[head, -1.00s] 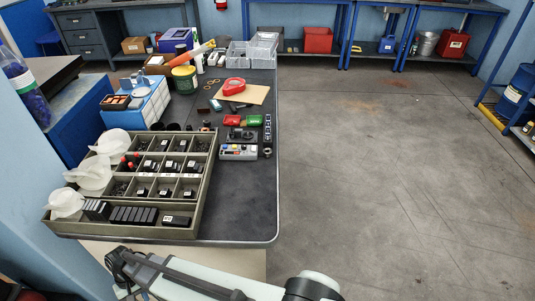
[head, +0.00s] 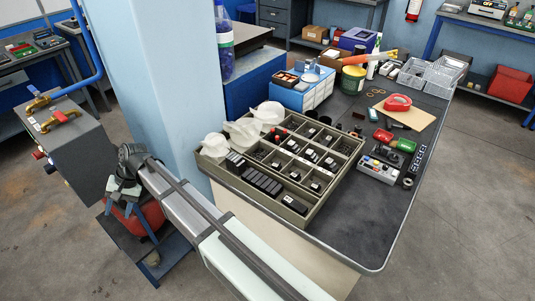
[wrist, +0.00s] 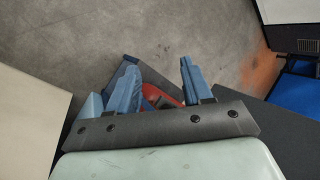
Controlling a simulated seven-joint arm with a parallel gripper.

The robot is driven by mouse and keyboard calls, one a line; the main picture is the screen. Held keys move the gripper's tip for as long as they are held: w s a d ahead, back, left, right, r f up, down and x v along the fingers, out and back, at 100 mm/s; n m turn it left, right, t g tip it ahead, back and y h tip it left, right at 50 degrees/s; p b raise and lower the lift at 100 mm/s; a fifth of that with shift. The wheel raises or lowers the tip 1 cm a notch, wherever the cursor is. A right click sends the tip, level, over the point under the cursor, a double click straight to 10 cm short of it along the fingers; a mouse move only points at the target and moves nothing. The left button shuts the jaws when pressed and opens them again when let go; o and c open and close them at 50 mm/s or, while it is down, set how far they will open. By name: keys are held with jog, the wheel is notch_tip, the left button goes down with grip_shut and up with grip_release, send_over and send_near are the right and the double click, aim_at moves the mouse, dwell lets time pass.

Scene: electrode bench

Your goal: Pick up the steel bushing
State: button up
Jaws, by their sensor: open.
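My gripper (head: 121,207) is at the left in the head view, past the left edge of the bench (head: 405,222) and beside the light blue pillar. In the wrist view my gripper (wrist: 158,78) has its two blue fingers apart, with nothing between them. A small grey ring (head: 408,183) on the bench, near the front right of the grey control box, looks like the steel bushing. It is too small to be sure. It is far to the right of my gripper and out of the wrist view.
A compartment tray (head: 296,215) with black parts and white bags at its left side fills the bench's near left. The control box (head: 377,170), red tape (head: 397,103) and grey baskets (head: 441,76) lie beyond. A red object (head: 147,217) sits on a low stand below my gripper.

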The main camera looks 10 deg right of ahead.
jog(key=w+r, duration=0.3)
jog(key=r, duration=0.3)
jog(key=w+d+m+t, duration=0.2)
jog(key=w+d+m, duration=0.1)
jog(key=w+d, duration=0.8)
jog(key=w+d+r+m+t+h, duration=0.1)
jog(key=w+d+m, duration=0.25)
jog(key=d, duration=1.55)
jog(key=w+d+r+m+t+h, duration=0.1)
jog(key=w+d+m, duration=0.25)
jog(key=d, duration=1.45)
jog(key=m+h, duration=0.4)
jog(key=m, duration=0.6)
send_over(408, 180)
jog(key=s, duration=0.1)
jog(key=shift+g, duration=0.4)
jog(key=f, duration=0.5)
jog(key=shift+s+a+f, duration=0.1)
jog(key=shift+a+f, duration=0.1)
jog(key=shift+f, duration=0.1)
jog(key=shift+a+f, duration=0.2)
jog(key=shift+f, duration=2.45)
